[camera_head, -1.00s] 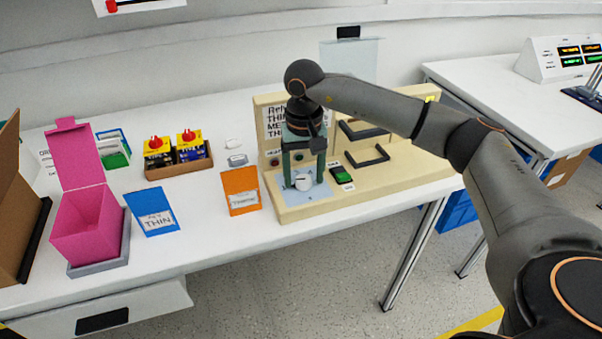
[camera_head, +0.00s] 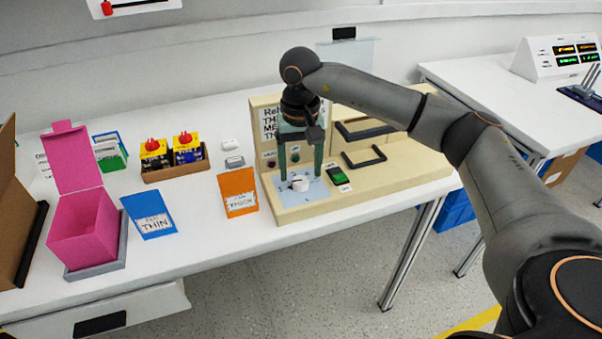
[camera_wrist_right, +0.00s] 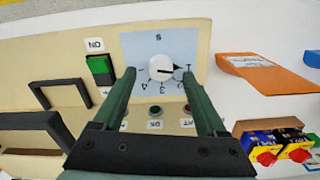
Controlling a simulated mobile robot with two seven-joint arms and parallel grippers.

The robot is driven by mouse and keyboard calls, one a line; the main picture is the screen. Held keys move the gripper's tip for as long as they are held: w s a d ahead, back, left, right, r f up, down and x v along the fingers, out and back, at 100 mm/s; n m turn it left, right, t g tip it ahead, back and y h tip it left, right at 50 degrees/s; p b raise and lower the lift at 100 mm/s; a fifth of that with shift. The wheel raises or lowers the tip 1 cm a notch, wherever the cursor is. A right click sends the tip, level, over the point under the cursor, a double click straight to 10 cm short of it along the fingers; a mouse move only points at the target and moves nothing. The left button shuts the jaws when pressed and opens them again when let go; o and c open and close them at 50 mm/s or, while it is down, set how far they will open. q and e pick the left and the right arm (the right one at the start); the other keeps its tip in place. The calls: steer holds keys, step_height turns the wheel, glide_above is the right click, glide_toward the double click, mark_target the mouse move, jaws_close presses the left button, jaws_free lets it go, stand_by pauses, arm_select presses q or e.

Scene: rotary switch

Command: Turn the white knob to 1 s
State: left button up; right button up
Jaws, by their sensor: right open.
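The white knob (camera_head: 301,186) sits on a pale blue dial plate at the front left of the beige panel. In the right wrist view the knob (camera_wrist_right: 160,68) shows a dark pointer mark aimed right, toward a digit that looks like 1. Other numbers and a 5-like mark ring it. My right gripper (camera_head: 300,177) is open, pointing down, with its two green fingers apart. The fingertips (camera_wrist_right: 159,76) stand on either side of the knob in the picture, apparently just above it and not touching. My left gripper is not in view.
The beige panel (camera_head: 400,181) also carries a green switch (camera_head: 336,175), black handles (camera_head: 364,158) and small buttons.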

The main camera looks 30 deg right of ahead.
mark_target(301, 180)
step_height(301, 180, up, 10)
steer(key=shift+p, duration=0.4)
stand_by(0.3)
